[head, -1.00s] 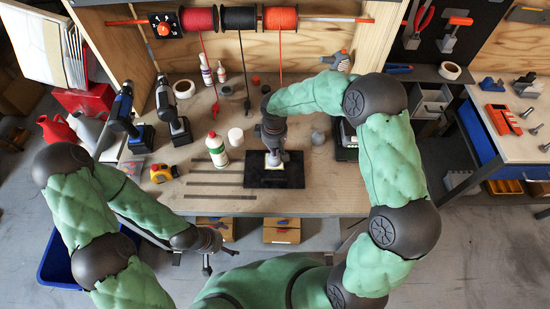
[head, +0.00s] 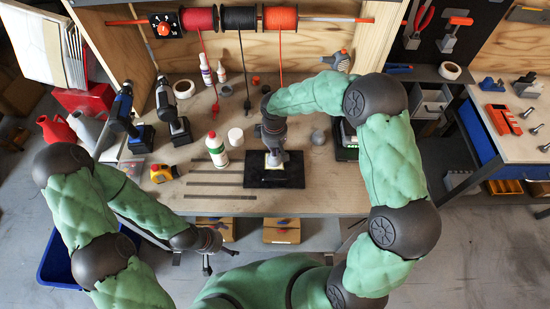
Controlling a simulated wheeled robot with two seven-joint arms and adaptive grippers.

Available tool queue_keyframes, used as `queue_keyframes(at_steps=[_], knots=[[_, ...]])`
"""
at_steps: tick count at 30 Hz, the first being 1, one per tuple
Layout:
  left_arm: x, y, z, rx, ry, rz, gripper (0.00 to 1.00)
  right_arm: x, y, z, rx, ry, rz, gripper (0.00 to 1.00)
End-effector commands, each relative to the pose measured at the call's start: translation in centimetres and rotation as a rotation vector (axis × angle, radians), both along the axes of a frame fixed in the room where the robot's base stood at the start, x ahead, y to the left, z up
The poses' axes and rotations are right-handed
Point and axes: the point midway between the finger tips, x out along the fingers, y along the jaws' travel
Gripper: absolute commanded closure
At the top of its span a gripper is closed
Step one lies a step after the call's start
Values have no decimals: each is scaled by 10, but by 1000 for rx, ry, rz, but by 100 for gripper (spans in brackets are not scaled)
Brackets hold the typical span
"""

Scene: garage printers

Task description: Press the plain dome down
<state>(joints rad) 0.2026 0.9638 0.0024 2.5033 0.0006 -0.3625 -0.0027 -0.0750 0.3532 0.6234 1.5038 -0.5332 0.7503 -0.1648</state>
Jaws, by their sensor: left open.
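A black plate (head: 292,177) lies on the workbench near its front edge. My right gripper (head: 274,158) points down over the middle of this plate. A small pale piece shows at its fingertips, but I cannot tell whether it is the plain dome or part of a fixture. The gripper hides most of what is under it, and I cannot tell whether its fingers touch anything or are shut. A small grey rounded object (head: 318,137) stands right of the gripper, behind the plate. My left gripper (head: 222,262) is open and empty, low in front of the bench.
Left of the plate are thin dark strips (head: 214,184), a white bottle (head: 217,150), a white cylinder (head: 236,137) and a yellow tape measure (head: 163,173). Two drills (head: 173,112) stand further left. Cable spools (head: 238,18) hang at the back, with cords reaching down.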

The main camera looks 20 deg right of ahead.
Motion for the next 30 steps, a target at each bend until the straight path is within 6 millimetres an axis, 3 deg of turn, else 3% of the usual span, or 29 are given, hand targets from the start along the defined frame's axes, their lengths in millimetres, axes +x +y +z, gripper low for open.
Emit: queue_keyframes(at_steps=[11, 30], knots=[[0, 0, 1, 0, 0, 0, 0, -2, 0, -1, 0, 5, 1, 100], [0, 0, 30, 0, 0, 0, 0, -1, 0, 44, 0, 0, -1, 100]])
